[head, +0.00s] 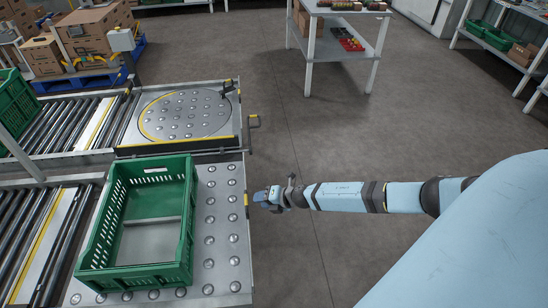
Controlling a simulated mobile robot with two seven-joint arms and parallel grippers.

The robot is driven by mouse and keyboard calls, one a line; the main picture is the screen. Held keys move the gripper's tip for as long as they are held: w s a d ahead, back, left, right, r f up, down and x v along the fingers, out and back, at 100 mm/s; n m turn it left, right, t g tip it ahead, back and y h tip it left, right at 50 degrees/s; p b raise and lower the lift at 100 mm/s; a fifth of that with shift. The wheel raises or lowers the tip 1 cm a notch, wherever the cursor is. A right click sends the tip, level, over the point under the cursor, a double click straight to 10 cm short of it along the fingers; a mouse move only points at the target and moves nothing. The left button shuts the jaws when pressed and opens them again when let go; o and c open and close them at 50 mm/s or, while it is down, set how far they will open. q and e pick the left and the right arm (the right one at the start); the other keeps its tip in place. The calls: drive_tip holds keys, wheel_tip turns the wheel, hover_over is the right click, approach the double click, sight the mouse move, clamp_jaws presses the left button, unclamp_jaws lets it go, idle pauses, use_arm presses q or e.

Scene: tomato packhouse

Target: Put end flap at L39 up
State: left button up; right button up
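A ball-transfer table (222,230) is at the lower left, with a metal strip and a small yellow mark (246,199) along its right end. I cannot read any L39 label. I cannot tell for sure which part is the end flap, or whether it is up or down. My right gripper (262,198) is at the table's right end, close beside the yellow mark. It is too small to see whether it touches the edge or how its fingers stand. My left gripper is not in view.
An empty green crate (186,235) stands on the ball table. Roller conveyors (60,130) run left. A shelf rack (310,55) stands at the back; the floor between is clear.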

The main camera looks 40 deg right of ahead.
drive_tip(key=v, duration=0.5)
drive_tip(key=shift+s+r, duration=0.15)
drive_tip(key=shift+s, duration=0.05)
drive_tip(key=shift+s+d, duration=0.1)
